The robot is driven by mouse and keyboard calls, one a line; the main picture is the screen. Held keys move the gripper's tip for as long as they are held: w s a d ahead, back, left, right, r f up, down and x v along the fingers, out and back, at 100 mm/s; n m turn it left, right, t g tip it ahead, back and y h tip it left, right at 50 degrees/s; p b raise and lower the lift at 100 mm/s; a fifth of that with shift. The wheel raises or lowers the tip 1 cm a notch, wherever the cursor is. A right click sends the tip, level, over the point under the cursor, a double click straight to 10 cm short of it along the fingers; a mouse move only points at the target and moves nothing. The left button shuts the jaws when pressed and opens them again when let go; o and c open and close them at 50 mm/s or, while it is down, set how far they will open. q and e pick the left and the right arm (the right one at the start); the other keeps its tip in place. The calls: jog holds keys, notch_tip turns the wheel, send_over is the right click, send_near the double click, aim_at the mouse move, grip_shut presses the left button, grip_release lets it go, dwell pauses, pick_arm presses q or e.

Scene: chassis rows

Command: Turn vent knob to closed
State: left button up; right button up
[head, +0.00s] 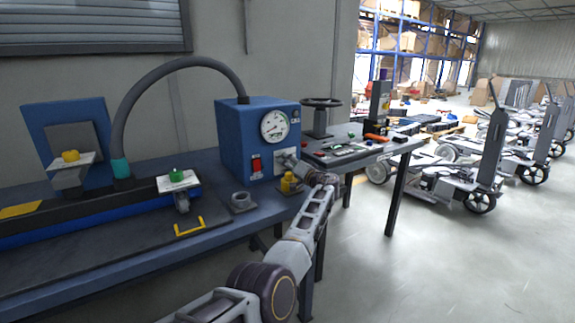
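A blue box (243,138) with a round dial gauge (274,126) and a red switch (256,164) stands on the bench. My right gripper is not in view.
A grey hose (170,68) arches from the box to a teal fitting. Wheeled chassis (470,180) stand on the floor at right.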

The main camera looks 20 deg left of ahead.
pick_arm(q)
jog(key=shift+c, duration=0.2)
jog(key=c, duration=1)
jog(key=shift+o, duration=0.2)
jog(key=shift+m, duration=0.7)
jog(key=o, duration=1)
jog(key=shift+d, duration=0.1)
jog(key=shift+s, duration=0.1)
jog(key=shift+v, duration=3.65)
